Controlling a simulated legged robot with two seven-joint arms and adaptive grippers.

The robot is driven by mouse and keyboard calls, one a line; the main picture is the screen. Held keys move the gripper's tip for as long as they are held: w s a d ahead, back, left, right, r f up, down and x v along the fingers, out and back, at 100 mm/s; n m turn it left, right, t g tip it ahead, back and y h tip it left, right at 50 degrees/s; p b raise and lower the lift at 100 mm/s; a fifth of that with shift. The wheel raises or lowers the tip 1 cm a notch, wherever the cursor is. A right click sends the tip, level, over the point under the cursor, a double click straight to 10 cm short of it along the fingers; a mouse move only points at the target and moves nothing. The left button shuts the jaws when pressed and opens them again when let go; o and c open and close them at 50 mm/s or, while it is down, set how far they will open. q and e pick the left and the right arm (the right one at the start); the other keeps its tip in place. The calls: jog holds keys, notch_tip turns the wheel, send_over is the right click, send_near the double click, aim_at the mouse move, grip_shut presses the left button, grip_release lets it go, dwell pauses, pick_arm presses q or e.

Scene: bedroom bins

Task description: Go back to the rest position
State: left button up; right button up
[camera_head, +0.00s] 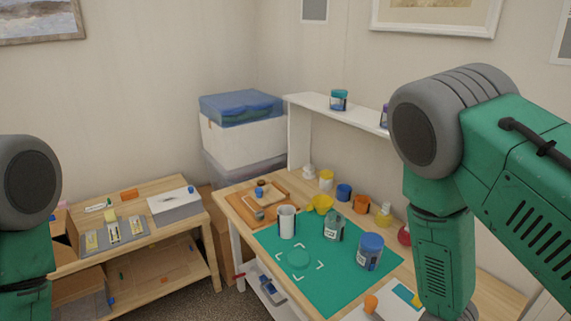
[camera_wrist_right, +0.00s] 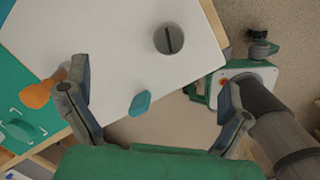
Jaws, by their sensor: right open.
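My right gripper (camera_wrist_right: 156,75) is open, with its two grey fingers spread wide and nothing between the tips. In the right wrist view it is over a white board (camera_wrist_right: 115,45) near the table edge. A small teal piece (camera_wrist_right: 139,104) lies near the board's lower edge, between the fingers in the picture but apart from them. In the head view my right arm reaches down at the right and its gripper is out of frame. My left arm shows only at the left edge, and its gripper is not in view.
The table's green mat (camera_head: 312,290) carries a white cup (camera_head: 287,222), a grey-green jar (camera_head: 333,228) and a blue-lidded jar (camera_head: 370,251). An orange item (camera_head: 371,303) is near my right arm. A low wooden shelf (camera_head: 170,265) stands left, with carpet between.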

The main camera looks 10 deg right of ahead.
jog(key=s+a+f+m+y, duration=0.1)
jog(key=s+a+m, duration=0.1)
jog(key=s+m, duration=0.5)
jog(key=s+a+m+y, duration=0.1)
jog(key=s+a+m, duration=0.2)
jog(key=s+m, duration=0.35)
notch_tip(320, 180, down, 14)
jog(key=b, duration=1.3)
jog(key=shift+d+r, duration=0.15)
jog(key=shift+d, duration=0.05)
